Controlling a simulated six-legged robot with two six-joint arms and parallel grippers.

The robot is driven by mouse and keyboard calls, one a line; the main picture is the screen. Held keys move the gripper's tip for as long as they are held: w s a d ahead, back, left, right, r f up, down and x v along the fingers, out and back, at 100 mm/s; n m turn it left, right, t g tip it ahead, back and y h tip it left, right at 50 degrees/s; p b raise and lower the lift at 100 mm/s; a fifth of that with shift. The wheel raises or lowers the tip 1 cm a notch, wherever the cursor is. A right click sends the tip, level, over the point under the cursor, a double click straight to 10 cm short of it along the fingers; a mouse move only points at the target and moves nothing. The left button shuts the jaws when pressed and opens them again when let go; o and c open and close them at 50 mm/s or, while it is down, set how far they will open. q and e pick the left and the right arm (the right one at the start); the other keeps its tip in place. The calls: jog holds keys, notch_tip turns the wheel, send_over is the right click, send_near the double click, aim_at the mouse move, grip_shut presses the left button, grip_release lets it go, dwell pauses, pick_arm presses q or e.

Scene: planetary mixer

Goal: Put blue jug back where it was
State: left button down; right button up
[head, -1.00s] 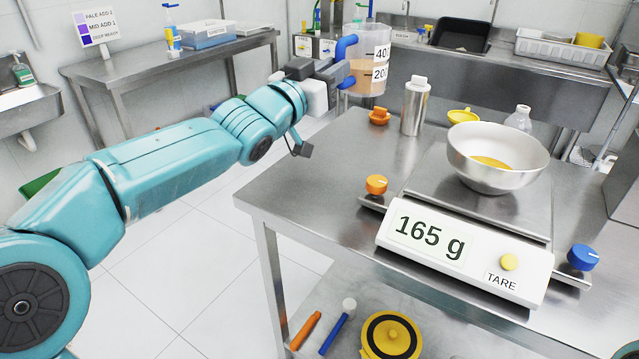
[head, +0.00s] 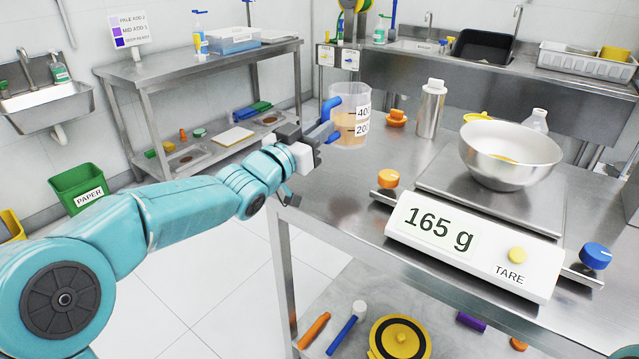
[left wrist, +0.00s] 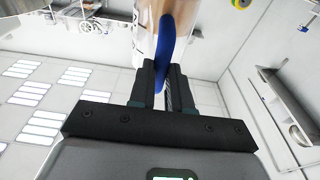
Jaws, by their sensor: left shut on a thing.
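The blue jug (head: 345,106) is a clear measuring jug with a blue handle and 400 and 200 marks, partly filled with a tan liquid. It is upright at the far left corner of the steel table (head: 340,185). I cannot tell whether its base touches the top. My left gripper (head: 317,139) is shut on its blue handle, from the jug's left side. In the left wrist view the handle (left wrist: 166,42) stands between the fingertips (left wrist: 164,75), with the jug's clear wall behind. My right gripper is not in view.
An orange knob (head: 397,118) and a steel bottle (head: 431,108) stand right of the jug. A scale (head: 475,245) reading 165 g carries a steel bowl (head: 510,155).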

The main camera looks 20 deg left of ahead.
pick_arm(q)
notch_tip(320, 180, down, 10)
jog(key=shift+a+r+b, duration=0.1)
jog(key=shift+r+b, duration=0.15)
jog(key=shift+b, duration=0.45)
jog(key=shift+s+r, duration=0.1)
jog(key=shift+s, duration=0.1)
jog(key=c, duration=1.4)
grip_release()
jog(key=shift+w+f, duration=0.1)
jog(key=shift+f, duration=0.1)
jog(key=o, duration=0.3)
jog(key=shift+r, duration=0.1)
